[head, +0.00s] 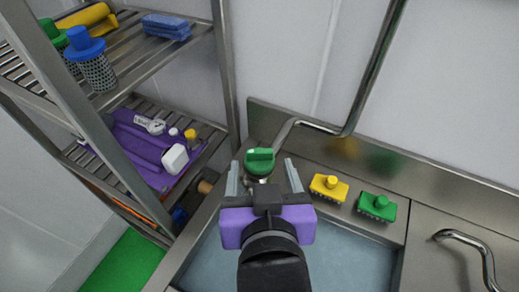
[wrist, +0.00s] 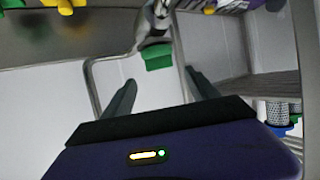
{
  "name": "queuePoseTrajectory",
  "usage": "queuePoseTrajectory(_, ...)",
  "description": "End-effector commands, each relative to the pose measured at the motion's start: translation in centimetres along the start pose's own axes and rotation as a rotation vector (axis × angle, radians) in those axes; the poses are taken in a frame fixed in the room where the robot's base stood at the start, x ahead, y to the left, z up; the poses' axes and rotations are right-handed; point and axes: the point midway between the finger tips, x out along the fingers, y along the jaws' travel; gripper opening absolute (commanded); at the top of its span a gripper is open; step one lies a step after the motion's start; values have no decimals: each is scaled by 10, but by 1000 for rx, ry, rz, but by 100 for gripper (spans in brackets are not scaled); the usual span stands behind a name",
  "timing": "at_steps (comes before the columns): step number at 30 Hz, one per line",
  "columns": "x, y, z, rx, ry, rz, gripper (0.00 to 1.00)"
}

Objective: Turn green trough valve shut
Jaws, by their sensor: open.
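The green trough valve (head: 259,160) has a green handle on a metal fitting at the back left corner of the trough, where a bent pipe meets it. My gripper (head: 262,164) is open, and in the head view its two fingers appear on either side of the handle. In the wrist view the green handle (wrist: 158,58) lies beyond and between the fingertips (wrist: 160,78). I see no finger touching it. How far the fingers are from the handle is hard to tell. The trough (head: 402,262) holds bluish water, partly hidden by my arm.
A yellow brush (head: 328,188) and a green brush (head: 377,207) lie on the ledge right of the valve. A metal pipe (head: 372,75) rises along the wall behind. A shelf rack (head: 228,75) with bottles and cloths stands close on the left. A curved tap (head: 470,240) is at far right.

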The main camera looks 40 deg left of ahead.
Motion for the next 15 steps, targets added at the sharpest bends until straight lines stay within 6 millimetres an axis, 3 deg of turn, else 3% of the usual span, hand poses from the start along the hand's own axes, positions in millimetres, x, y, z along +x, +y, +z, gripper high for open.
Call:
queuePoseTrajectory(9,47,0,0,-1,-3,-1,68)
queuePoseTrajectory(15,68,0,0,-1,0,-1,68)
